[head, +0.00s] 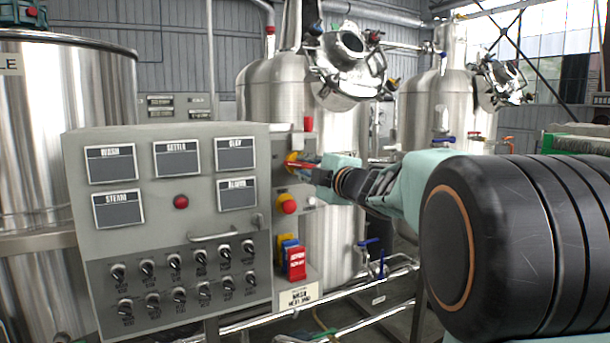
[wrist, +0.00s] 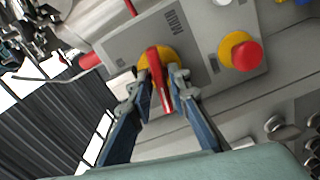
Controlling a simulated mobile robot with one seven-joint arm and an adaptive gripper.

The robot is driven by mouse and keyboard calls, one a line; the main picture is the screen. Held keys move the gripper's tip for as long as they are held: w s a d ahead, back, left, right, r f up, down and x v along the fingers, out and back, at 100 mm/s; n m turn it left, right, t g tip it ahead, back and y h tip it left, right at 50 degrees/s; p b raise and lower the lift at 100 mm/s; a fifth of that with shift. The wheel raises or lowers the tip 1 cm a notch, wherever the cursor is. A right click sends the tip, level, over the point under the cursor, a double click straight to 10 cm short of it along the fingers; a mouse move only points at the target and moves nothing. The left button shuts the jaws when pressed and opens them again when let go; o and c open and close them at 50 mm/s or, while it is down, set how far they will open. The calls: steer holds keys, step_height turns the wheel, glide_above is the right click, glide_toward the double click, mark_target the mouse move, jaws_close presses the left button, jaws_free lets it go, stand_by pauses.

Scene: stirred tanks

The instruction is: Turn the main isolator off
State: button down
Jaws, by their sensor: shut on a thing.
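The main isolator is a red rotary handle (wrist: 155,72) on a yellow round plate, on a grey side panel marked "MAIN" in the wrist view. In the head view the isolator's yellow plate (head: 291,160) shows at the right side of the control cabinet, with the red handle partly hidden by my fingers. My gripper (wrist: 160,82) has one finger on each side of the red handle and is shut on it. It also shows in the head view (head: 312,168), reaching in from the right.
A red emergency button on yellow (head: 288,204) sits just below the isolator and also shows in the wrist view (wrist: 241,54). The grey cabinet (head: 150,220) carries displays and several black knobs. Red and yellow tags (head: 296,262) hang lower down. Steel tanks and pipes stand behind.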

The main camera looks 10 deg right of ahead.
steer(key=shift+f+n+b, duration=0.15)
steer(key=shift+n+b, duration=0.4)
steer(key=shift+n, duration=0.55)
steer(key=c, duration=2)
jaws_free()
steer(key=shift+v, duration=3.8)
